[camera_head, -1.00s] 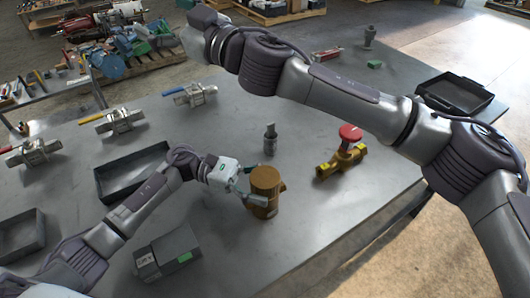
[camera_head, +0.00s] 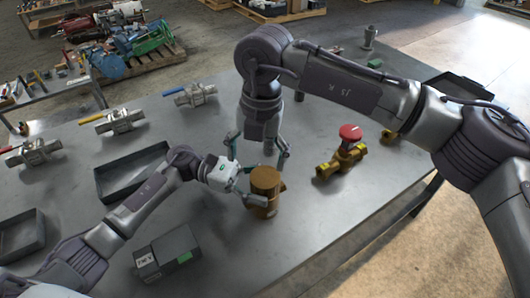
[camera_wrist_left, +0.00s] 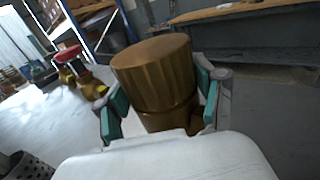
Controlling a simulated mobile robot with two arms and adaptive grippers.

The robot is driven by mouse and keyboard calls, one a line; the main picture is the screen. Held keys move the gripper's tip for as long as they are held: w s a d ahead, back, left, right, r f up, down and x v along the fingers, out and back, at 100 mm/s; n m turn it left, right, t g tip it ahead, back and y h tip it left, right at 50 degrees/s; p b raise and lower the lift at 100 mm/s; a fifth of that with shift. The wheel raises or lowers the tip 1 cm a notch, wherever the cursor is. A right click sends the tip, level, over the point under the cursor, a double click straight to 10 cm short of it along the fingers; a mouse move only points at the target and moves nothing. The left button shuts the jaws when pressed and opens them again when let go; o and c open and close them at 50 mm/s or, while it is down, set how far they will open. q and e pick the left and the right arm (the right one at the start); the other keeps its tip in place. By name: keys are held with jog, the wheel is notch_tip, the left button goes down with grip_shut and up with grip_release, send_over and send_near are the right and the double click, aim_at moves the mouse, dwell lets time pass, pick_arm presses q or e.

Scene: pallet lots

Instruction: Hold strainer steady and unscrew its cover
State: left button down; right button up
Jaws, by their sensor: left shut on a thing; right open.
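The strainer (camera_head: 265,196) is a brass body standing on the grey table, with a round ribbed brass cover (camera_wrist_left: 153,62) on top, clear in the left wrist view. My left gripper (camera_head: 248,192) is shut on the strainer from the left, its green-padded fingers on either side of the body below the cover. My right gripper (camera_head: 258,160) is open and empty, pointing down just behind the strainer in the head view. I see no contact between it and the cover.
A brass valve with a red knob (camera_head: 350,133) stands right of the strainer. Black trays (camera_head: 103,192) and a grey box (camera_head: 160,262) lie left and front. Steel valves with handles (camera_head: 122,121) line the far left. Table right of the strainer's front is clear.

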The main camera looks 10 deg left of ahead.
aim_at(265, 177)
jog(key=shift+w+d+t+h, duration=0.3)
jog(key=shift+w+d, duration=0.05)
jog(key=shift+d, duration=0.2)
jog(key=shift+w+d+f, duration=0.1)
jog(key=shift+d+f, duration=0.1)
notch_tip(265, 177, down, 8)
jog(key=shift+r, duration=0.2)
jog(key=c, duration=1.2)
jog(key=n, duration=0.3)
jog(key=o, duration=1.3)
